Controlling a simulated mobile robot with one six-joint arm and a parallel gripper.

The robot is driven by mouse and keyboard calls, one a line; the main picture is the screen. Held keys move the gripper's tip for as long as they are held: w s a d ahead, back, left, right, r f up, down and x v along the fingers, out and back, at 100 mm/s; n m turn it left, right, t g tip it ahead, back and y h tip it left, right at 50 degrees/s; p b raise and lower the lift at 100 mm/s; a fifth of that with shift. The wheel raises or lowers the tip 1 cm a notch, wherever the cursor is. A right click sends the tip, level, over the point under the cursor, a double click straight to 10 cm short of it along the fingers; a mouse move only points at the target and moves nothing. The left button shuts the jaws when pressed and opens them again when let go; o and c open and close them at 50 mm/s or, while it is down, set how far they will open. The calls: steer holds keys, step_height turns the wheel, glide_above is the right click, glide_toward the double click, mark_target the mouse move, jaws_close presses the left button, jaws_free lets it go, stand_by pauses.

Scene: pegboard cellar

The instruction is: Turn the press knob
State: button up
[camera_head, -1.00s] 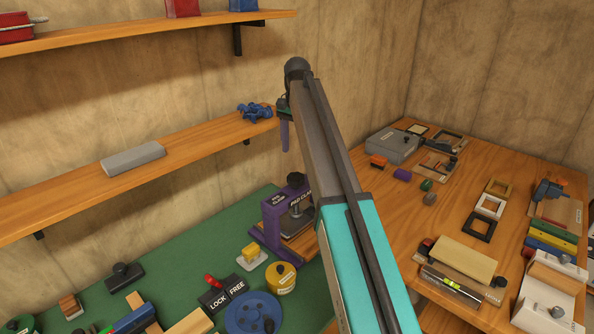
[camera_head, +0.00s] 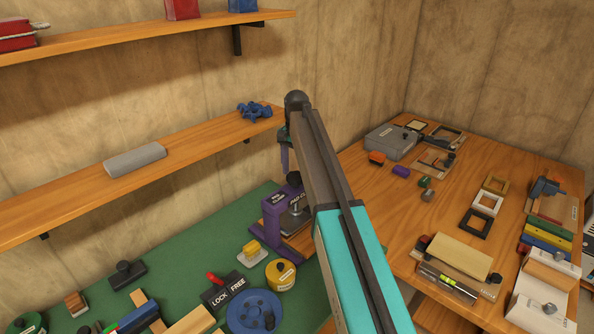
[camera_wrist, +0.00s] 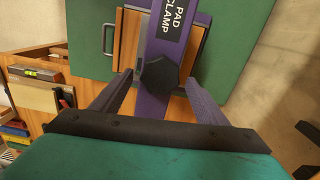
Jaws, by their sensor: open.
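The press is a purple frame (camera_head: 274,224) labelled PAD CLAMP on the green mat, and its label also shows in the wrist view (camera_wrist: 176,22). Its dark faceted knob (camera_wrist: 160,75) sits on top of the purple arm. In the wrist view my gripper (camera_wrist: 157,84) is open, with one purple finger on each side of the knob and a gap on both sides. In the head view my gripper (camera_head: 285,158) points down just above the press, and my arm hides part of it. I cannot tell the exact height of the fingertips against the knob.
A wooden shelf (camera_head: 130,172) with a blue handwheel (camera_head: 254,111) runs close on the left. A blue wheel (camera_head: 254,313), a yellow tin (camera_head: 281,274) and a LOCK/FREE block (camera_head: 228,289) stand in front of the press. The wooden table (camera_head: 380,215) lies right.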

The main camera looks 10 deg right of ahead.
steer(key=c, duration=0.9)
steer(key=shift+d, duration=0.1)
steer(key=shift+c, duration=0.7)
